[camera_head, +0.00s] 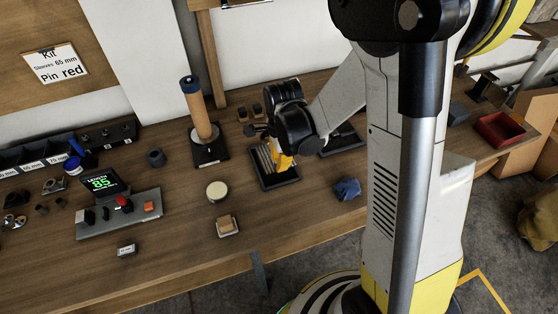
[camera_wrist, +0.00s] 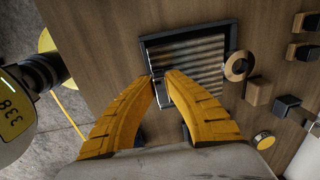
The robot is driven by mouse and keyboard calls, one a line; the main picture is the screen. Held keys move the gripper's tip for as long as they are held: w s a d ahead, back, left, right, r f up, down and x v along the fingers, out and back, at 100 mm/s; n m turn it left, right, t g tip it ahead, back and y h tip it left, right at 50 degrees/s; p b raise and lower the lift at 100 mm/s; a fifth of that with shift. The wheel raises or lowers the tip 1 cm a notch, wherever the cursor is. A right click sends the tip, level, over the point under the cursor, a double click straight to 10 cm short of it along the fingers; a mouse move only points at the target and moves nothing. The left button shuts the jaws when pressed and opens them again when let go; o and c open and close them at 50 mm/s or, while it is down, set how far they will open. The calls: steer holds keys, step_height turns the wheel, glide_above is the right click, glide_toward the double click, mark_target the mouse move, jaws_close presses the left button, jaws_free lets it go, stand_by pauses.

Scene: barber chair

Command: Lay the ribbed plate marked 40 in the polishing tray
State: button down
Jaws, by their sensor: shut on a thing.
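My gripper (camera_wrist: 162,78) has its two yellow fingers close together at the near edge of a dark-framed tray (camera_wrist: 146,52). A small grey part (camera_wrist: 163,96) shows between the fingertips, and the fingers are shut on it. It looks like an edge of the ribbed plate (camera_wrist: 192,58), but where it joins is hidden. The ribbed surface lies inside the dark frame. In the head view my gripper (camera_head: 283,161) is down over the same dark tray (camera_head: 288,183), with pale ribs showing to its left. No mark 40 is readable.
A second dark tray (camera_head: 342,141) lies to the right, partly behind my arm. A tan roller on a stand (camera_head: 198,110), a round tin (camera_head: 217,191), a wooden block (camera_head: 227,225) and a blue cloth (camera_head: 347,188) stand near.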

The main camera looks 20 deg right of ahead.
mark_target(279, 181)
steer(key=shift+a+f+b, duration=0.1)
steer(key=shift+f+b, duration=2.05)
steer(key=shift+f, duration=0.9)
steer(key=c, duration=1.4)
jaws_free()
steer(key=r, duration=0.8)
steer(key=s+r, duration=0.1)
steer(key=r, duration=0.3)
